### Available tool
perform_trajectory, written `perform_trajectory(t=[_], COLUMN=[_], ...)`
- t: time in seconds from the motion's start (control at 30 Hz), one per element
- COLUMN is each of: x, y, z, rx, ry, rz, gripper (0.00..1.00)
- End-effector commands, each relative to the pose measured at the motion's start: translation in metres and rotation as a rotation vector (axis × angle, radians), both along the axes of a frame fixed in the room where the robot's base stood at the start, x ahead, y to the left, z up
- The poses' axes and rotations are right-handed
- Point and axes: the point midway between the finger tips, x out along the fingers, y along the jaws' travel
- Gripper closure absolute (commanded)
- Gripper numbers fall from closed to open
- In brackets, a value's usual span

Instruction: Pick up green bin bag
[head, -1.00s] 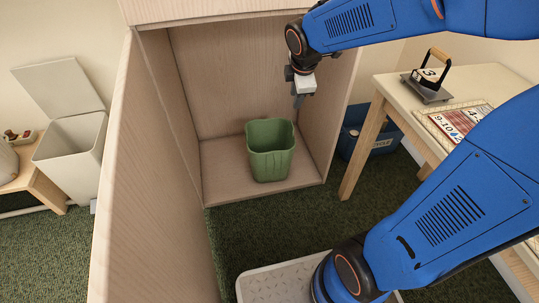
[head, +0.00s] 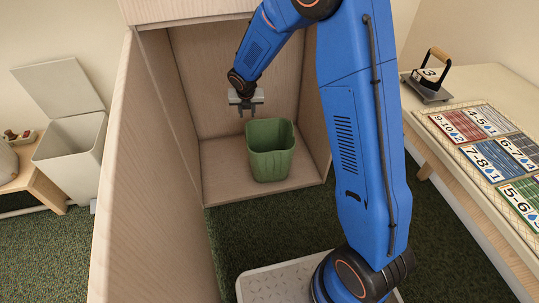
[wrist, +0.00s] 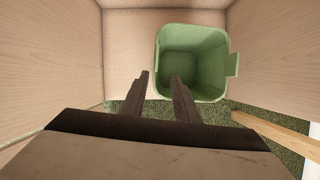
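A green bin (head: 270,152), open at the top, stands upright on the floor of a wooden cubby (head: 222,185). It also shows in the wrist view (wrist: 205,60), seen from above, and its inside looks empty. No separate bag can be made out. My gripper (head: 246,113) hangs above the bin's back left edge in the head view. In the wrist view my gripper (wrist: 160,80) is open, with a gap between its two fingers. The right finger overlaps the bin's near left rim in the picture. Nothing is between the fingers.
The cubby's side walls and back close in around the bin. A table (head: 470,85) with number cards (head: 485,145) and a handled block (head: 430,75) stands at the right. A white lidded bin (head: 70,145) stands at the left, outside the cubby. Dark green carpet lies in front.

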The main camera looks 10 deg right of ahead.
Motion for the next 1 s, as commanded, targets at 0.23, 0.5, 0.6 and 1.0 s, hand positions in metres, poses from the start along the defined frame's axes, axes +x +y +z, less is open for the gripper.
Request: perform_trajectory(t=[0.23, 0.5, 0.6, 1.0], x=[0.010, 0.025, 0.031, 0.051], y=[0.008, 0.006, 0.005, 0.003], z=[-0.021, -0.060, -0.075, -0.122], rx=[-0.024, -0.024, -0.024, -0.022], ry=[0.004, 0.006, 0.006, 0.004], rz=[0.071, 0.069, 0.069, 0.068], gripper=[0.72, 0.72, 0.72, 0.72])
